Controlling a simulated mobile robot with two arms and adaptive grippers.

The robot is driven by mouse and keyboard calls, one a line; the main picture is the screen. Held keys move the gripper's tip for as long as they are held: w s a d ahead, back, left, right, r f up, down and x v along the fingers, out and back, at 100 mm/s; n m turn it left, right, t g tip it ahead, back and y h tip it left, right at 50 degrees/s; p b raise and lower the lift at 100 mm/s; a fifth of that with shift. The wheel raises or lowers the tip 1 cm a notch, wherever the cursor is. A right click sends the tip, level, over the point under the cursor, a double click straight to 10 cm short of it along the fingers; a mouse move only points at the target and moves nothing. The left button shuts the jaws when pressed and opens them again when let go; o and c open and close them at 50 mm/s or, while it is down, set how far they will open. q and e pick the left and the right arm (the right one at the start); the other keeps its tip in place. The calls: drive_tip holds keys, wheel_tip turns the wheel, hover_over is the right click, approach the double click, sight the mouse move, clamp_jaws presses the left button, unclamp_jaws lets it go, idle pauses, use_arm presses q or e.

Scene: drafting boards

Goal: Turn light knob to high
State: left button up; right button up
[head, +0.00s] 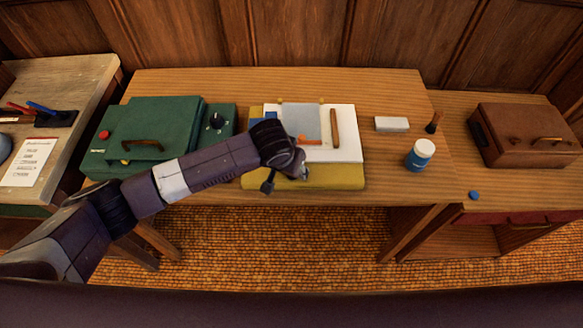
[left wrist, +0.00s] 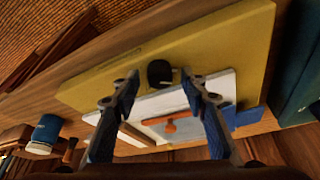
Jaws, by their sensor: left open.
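A yellow board (left wrist: 105,85) lies on the desk; it also shows in the head view (head: 345,178). In the left wrist view a black knob-like piece (left wrist: 159,72) sits on its yellow surface. My left gripper (left wrist: 160,76) is open, with one fingertip on each side of that piece; contact cannot be told. In the head view my left gripper (head: 285,180) is over the board's front part and hides the piece. Another black knob (head: 216,121) with a pale mark is on the green case's side panel. No label shows which knob is the light's. My right gripper is out of view.
A green case (head: 165,120) stands left of the board, beneath my left arm. White paper (head: 347,150) and a wooden stick (head: 334,128) lie on the board. A blue jar (head: 420,155), white block (head: 391,124) and brown case (head: 520,135) are to the right.

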use_arm(q)
drive_tip(key=shift+c, duration=0.4)
clamp_jaws()
